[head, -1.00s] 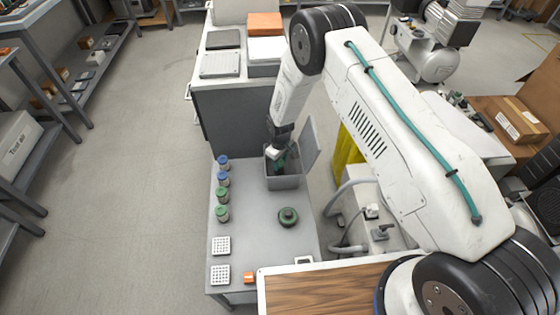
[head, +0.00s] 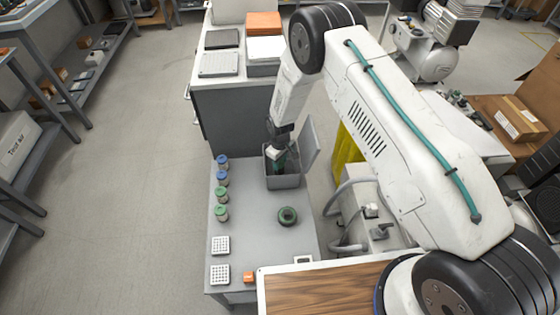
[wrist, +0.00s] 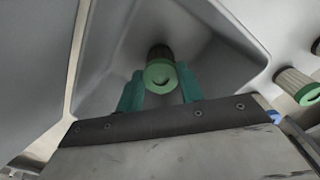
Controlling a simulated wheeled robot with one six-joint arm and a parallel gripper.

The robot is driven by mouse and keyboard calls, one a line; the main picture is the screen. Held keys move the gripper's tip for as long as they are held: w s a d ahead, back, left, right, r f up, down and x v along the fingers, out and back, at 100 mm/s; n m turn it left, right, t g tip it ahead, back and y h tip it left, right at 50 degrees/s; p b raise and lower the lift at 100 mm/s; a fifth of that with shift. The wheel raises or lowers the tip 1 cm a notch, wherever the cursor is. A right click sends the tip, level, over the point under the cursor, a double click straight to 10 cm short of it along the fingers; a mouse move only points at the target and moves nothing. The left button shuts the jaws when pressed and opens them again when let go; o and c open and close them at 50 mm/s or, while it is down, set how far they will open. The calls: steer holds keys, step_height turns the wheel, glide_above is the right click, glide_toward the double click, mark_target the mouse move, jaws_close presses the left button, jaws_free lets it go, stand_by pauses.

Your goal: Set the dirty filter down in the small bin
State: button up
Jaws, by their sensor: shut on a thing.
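The small bin (head: 284,183) is a grey open box at the far end of the grey bench, with its lid raised on the right. My gripper (head: 281,160) reaches down into its mouth. In the wrist view, my gripper's teal fingers (wrist: 161,88) are shut on the dirty filter (wrist: 160,74). The filter has a green ring end facing the camera and a brownish body. It is inside the bin's sloping grey walls (wrist: 215,50). I cannot tell whether it touches the bin floor. The filter is hardly visible in the head view.
Blue-topped jars (head: 222,178) and green-topped jars (head: 221,213) line the bench's left edge. White perforated trays (head: 220,274) and an orange block (head: 249,277) are near the front. The raised lid (head: 311,147) stands close beside my arm.

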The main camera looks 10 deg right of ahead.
steer(key=shift+f, duration=0.15)
stand_by(0.6)
steer(key=o, duration=1.5)
steer(key=shift+r, duration=3.5)
